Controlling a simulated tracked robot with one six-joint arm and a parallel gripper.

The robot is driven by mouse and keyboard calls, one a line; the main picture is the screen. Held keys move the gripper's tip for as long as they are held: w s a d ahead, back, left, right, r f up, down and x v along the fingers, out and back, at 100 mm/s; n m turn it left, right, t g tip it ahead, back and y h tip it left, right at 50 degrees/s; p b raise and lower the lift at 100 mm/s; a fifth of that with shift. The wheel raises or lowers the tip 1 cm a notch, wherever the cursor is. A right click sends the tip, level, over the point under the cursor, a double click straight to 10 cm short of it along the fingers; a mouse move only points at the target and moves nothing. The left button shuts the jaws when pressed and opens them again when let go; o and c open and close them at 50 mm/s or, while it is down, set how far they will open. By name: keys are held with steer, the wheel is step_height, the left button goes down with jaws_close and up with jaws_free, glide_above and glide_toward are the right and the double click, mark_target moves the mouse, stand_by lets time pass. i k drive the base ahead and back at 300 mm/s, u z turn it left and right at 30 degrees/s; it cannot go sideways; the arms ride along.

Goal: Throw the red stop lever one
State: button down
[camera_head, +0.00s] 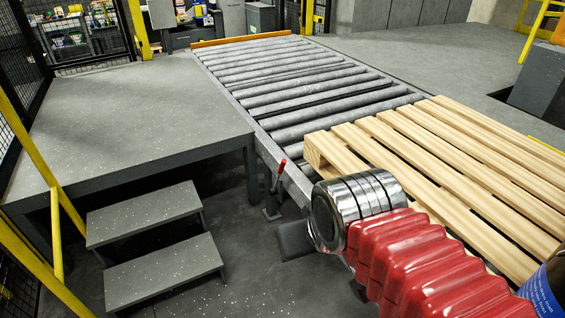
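The red stop lever (280,173) is a small stick with a red grip, standing tilted at the left side rail of the roller conveyor (297,178). A grey bracket or foot shows below it. My arm, with a red ribbed sleeve and a shiny metal ringed part, reaches in from the lower right. The metal part is to the right of and below the lever in the picture, apart from it. My gripper's fingers cannot be made out, so whether it is open or shut does not show.
A wooden pallet (420,150) lies on the conveyor's near end. A grey platform (125,115) with two steps (165,270) and yellow rails (57,235) stands left. An orange end stop (240,40) crosses the conveyor's far end.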

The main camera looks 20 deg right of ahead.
mark_target(273, 192)
steer(key=u, duration=0.15)
steer(key=i, duration=1.8)
steer(key=u, duration=0.15)
